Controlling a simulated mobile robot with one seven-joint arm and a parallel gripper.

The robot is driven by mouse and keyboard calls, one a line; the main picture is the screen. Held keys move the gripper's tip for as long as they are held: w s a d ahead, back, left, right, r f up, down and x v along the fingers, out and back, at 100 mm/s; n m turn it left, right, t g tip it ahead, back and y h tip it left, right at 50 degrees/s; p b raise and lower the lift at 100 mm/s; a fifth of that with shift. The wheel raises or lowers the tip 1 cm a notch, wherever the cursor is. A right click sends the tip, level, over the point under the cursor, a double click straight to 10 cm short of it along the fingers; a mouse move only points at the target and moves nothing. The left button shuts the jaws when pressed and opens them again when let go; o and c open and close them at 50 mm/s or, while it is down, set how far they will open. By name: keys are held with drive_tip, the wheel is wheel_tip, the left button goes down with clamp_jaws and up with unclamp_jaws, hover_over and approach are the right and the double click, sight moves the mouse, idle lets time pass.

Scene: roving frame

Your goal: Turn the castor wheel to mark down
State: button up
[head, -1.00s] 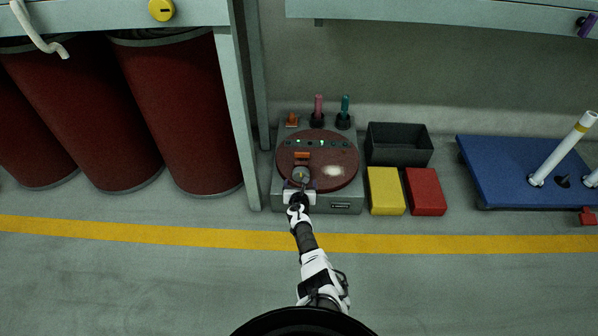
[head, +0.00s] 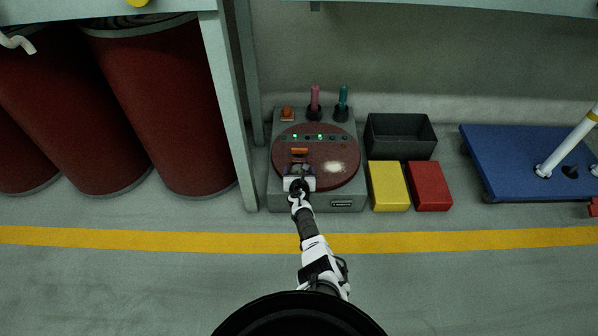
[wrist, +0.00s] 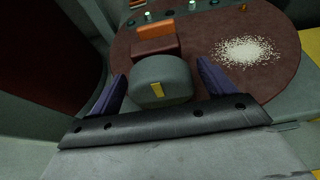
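In the head view my gripper (head: 299,178) is over the front left of the dark red round plate (head: 318,168) and hides most of the wheel. An orange block (wrist: 155,31) is just behind the wheel.
The plate sits on a grey machine (head: 277,197) with pink (head: 315,98) and teal (head: 343,97) handles behind. A pale speckled patch (head: 333,167) lies on the plate. Yellow (head: 388,187) and red (head: 429,186) blocks and a black bin (head: 401,136) stand right. A shelf post (head: 229,110) is close left.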

drive_tip(key=c, duration=0.8)
drive_tip(key=shift+d+f+m+b, duration=0.1)
drive_tip(key=shift+f+m+b, duration=0.05)
drive_tip(key=shift+m+b, duration=0.2)
drive_tip(key=shift+c, duration=0.2)
drive_tip(key=shift+y, duration=0.4)
drive_tip(key=o, duration=1)
drive_tip(key=shift+s, duration=0.1)
